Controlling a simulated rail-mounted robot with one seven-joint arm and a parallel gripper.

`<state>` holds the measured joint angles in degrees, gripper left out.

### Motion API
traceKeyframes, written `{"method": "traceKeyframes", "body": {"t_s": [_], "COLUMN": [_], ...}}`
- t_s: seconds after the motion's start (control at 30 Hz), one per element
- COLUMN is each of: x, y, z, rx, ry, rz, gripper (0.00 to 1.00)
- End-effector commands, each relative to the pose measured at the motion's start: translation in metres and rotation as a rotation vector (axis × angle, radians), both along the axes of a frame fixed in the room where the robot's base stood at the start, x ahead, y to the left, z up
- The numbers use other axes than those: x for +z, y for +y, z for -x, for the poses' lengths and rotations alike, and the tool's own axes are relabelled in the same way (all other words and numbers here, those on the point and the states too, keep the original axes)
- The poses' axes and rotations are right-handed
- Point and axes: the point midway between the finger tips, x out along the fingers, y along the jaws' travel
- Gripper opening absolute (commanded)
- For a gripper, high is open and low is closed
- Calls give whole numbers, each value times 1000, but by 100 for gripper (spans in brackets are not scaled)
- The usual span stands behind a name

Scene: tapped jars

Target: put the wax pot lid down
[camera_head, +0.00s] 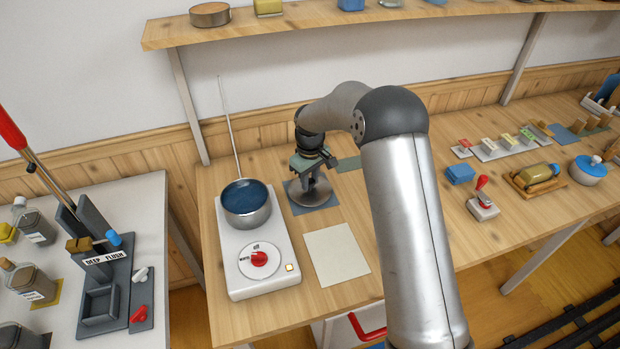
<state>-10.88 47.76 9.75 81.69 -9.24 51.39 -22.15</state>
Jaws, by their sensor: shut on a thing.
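The wax pot (247,210) is a small metal pot with blue wax inside, standing uncovered on a white hot plate (228,246). My gripper (311,179) is just right of the pot, pointing down, shut on the wax pot lid (316,197). The lid is a round grey metal disc. It is over a blue-grey mat (324,208) on the wooden table; whether it touches the mat I cannot tell. My gripper and wrist hide part of the lid and its knob.
A pale sheet (337,254) lies in front of the lid. A thin rod (230,130) rises behind the pot. To the right are a red-handled stamp (483,200), a blue block (460,173) and a blue-lidded pot (587,171). A shelf (330,20) runs above.

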Motion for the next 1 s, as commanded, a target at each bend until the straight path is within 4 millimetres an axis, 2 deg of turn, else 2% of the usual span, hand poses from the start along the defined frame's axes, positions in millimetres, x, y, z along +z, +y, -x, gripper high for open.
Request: {"method": "traceKeyframes", "body": {"t_s": [0.4, 0.43, 0.5, 0.77, 0.9, 1.0], "x": [-9, -7, -7, -6, 4, 20], "y": [0, 0, 0, 0, 0, 0], "z": [0, 0, 0, 0, -1, -1], "rx": [0, 0, 0, 0, 0, 0], "ry": [-1, -1, -1, -1, -4, -6], "rz": [-1, -1, -1, -1, -1, -1], "gripper": [4, 34, 48, 48, 48, 48]}}
